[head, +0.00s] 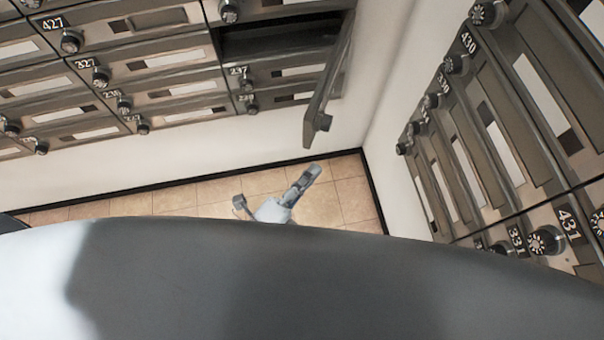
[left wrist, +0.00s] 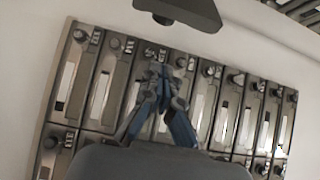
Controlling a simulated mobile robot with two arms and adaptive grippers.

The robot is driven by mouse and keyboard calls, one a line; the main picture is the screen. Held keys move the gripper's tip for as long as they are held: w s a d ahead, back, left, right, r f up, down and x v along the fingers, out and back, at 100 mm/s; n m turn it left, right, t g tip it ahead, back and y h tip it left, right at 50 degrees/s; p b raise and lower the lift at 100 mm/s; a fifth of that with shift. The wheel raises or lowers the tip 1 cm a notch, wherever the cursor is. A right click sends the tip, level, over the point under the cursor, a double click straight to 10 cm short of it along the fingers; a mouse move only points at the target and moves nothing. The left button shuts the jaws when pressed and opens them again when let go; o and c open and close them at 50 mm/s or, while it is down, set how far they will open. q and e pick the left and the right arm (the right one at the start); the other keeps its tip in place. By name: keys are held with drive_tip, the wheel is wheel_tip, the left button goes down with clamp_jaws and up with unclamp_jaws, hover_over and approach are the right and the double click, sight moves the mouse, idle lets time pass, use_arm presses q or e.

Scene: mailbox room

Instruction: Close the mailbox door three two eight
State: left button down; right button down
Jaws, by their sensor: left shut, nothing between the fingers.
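One mailbox door (head: 331,80) in the head view stands swung open at the right end of the left wall of mailboxes. It sticks out from its dark, empty compartment (head: 275,40), in the row of 327; its own number is not visible. A round lock knob (head: 322,122) sits on its lower corner. My left gripper (head: 308,176) is below and in front of the door, over the floor, apart from it. In the left wrist view its fingers (left wrist: 160,72) come together with nothing between. A dark panel with a knob (left wrist: 185,12), apparently this door, shows beyond them.
A second bank of mailboxes (head: 490,120) stands close on the right, its doors shut. Closed mailboxes (head: 130,65) fill the left wall. A strip of tiled floor (head: 335,195) and white wall (head: 385,90) is clear between them. My own body covers the bottom.

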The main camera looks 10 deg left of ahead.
use_arm(q)
drive_tip(key=w+p, duration=0.2)
drive_tip(key=w, duration=0.4)
drive_tip(key=shift+w+a, duration=0.15)
drive_tip(key=shift+w, duration=0.1)
drive_tip(key=shift+a, duration=0.1)
